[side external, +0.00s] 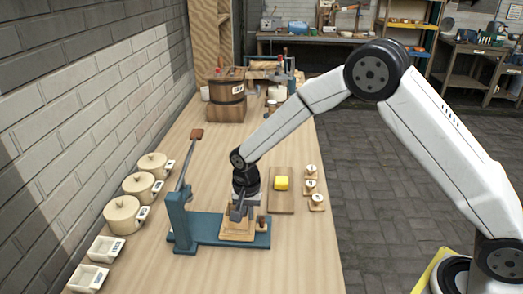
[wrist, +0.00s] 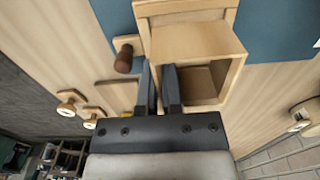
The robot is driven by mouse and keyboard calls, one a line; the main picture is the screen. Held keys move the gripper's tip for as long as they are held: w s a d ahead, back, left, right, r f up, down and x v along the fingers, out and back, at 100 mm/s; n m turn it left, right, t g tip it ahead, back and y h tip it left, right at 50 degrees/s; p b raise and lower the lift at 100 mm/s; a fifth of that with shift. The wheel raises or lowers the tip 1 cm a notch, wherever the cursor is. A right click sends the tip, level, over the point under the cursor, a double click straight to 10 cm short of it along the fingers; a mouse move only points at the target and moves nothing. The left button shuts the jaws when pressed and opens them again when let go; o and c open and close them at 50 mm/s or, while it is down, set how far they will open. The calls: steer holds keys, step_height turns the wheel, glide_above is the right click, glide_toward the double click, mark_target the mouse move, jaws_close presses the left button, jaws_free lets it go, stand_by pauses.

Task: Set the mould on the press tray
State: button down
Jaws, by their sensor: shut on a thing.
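The wooden mould, an open box, shows in the wrist view (wrist: 200,38) and partly behind my gripper in the side view (side external: 231,222). My gripper (side external: 240,214) points down at the mould; its two fingers (wrist: 159,90) are shut on one mould wall. The blue press (side external: 181,222) has a raised lever with a brown handle, and its flat base runs under the mould. A pale wooden press tray (side external: 238,238) lies on that base, directly below the mould. I cannot tell whether the mould touches the tray.
A yellow butter block (side external: 281,183) sits on a wooden board (side external: 281,207) right of the press. Several small knobbed stamps (side external: 316,200) stand at the bench's right edge. Lidded crocks (side external: 124,215) and white dishes (side external: 88,277) line the left. A wooden tub (side external: 227,100) stands farther back.

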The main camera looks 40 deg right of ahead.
steer(key=shift+f, duration=0.8)
stand_by(0.4)
steer(key=shift+r, duration=0.1)
stand_by(0.4)
steer(key=c, duration=0.7)
jaws_free()
steer(key=c, duration=0.4)
steer(key=shift+r, duration=0.1)
steer(key=shift+r, duration=3)
